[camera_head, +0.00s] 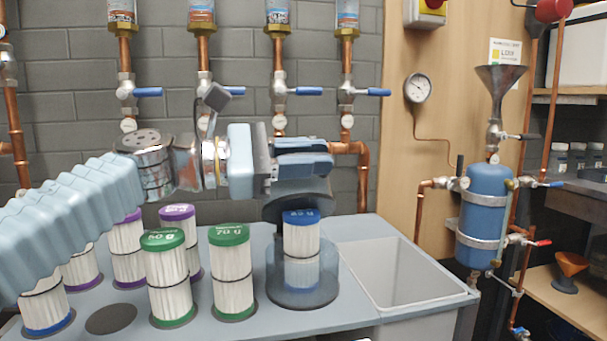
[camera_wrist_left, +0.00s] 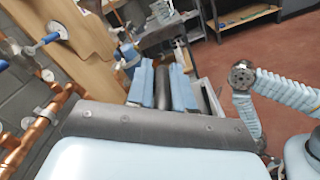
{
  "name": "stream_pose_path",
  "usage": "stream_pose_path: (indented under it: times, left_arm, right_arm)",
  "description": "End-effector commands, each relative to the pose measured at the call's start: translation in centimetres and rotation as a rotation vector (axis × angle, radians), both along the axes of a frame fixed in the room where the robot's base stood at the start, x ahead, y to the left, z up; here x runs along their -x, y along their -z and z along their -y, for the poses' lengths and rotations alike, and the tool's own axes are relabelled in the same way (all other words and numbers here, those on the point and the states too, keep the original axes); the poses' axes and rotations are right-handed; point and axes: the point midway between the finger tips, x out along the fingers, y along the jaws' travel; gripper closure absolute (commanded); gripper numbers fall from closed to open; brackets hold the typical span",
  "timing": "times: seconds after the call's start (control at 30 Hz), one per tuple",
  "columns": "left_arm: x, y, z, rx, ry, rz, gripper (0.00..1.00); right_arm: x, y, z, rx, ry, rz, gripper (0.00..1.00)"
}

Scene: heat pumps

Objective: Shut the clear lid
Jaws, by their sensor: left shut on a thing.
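A clear, smoky cylinder (camera_head: 303,292) stands on the grey worktop around a white filter with a blue cap (camera_head: 300,217). The clear lid (camera_head: 275,210) shows as a dark, see-through curved piece above that cap, raised and apart from the cylinder's base. My left gripper (camera_head: 305,160) is directly above it, its blue fingers pointing right and shut on the lid. In the left wrist view the fingers (camera_wrist_left: 165,86) close around a dark strip. The exact contact is partly hidden by the fingers. My right gripper does not show.
Filters with green caps (camera_head: 228,236) and purple caps (camera_head: 177,212) stand left of the cylinder. An open grey bin (camera_head: 398,275) is at its right. Copper pipes with blue valve handles (camera_head: 305,91) run behind. A blue tank (camera_head: 485,215) stands far right.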

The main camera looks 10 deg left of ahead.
Motion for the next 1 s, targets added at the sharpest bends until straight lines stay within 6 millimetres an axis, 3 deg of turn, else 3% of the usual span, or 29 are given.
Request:
stream_pose_path:
  times: [0.03, 0.3, 0.93, 0.97, 1.0]
  left_arm:
    - [0.5, 1.1, 0.1, -0.008, 0.0, 0.028, 1.0]
    - [2.2, 2.3, 0.7, -0.051, -0.001, 0.16, 1.0]
    - [2.9, 2.6, 0.9, -0.071, -0.001, 0.216, 1.0]
    - [2.9, 2.6, 0.9, -0.071, -0.001, 0.216, 0.77]
    - [2.9, 2.6, 0.9, -0.071, -0.001, 0.216, 0.71]
  right_arm:
    - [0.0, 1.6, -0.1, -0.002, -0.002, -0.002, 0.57]
    - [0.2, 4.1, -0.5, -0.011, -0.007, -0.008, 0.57]
    - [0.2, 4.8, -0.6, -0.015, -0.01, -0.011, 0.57]
    - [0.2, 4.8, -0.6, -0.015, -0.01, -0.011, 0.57]
    - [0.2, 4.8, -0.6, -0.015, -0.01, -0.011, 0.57]
